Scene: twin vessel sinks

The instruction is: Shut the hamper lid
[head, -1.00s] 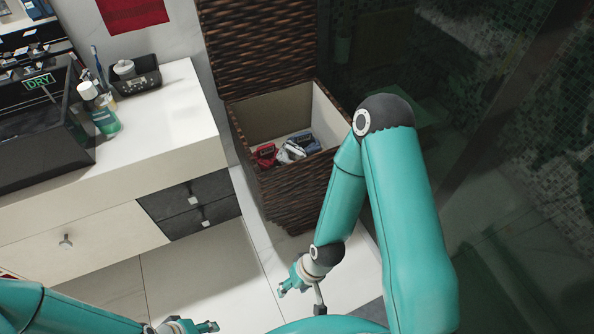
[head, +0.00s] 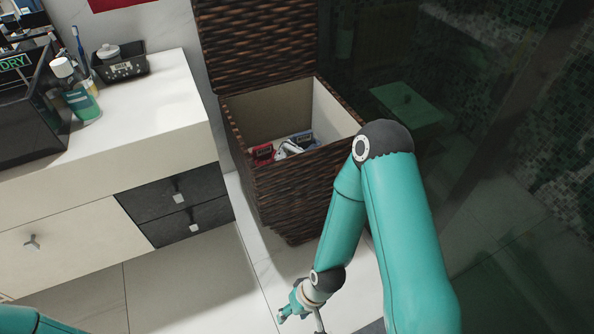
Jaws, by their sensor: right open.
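The dark brown woven hamper (head: 300,190) stands open beside the counter, with a pale lining and several red, white and blue items inside. Its woven lid (head: 257,45) is raised upright at the back; its top is cut off by the picture edge. My right gripper (head: 292,316) is open and empty, low in front of the hamper and apart from it. My right arm covers the hamper's right front side. Of my left arm only a link shows at the bottom left; the left gripper is out of view.
The white counter (head: 150,105) with dark drawers (head: 180,208) stands left of the hamper. A bottle (head: 78,92) and a black tray (head: 120,68) are on it. A dark glass panel (head: 480,120) is on the right. The floor (head: 190,285) in front is clear.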

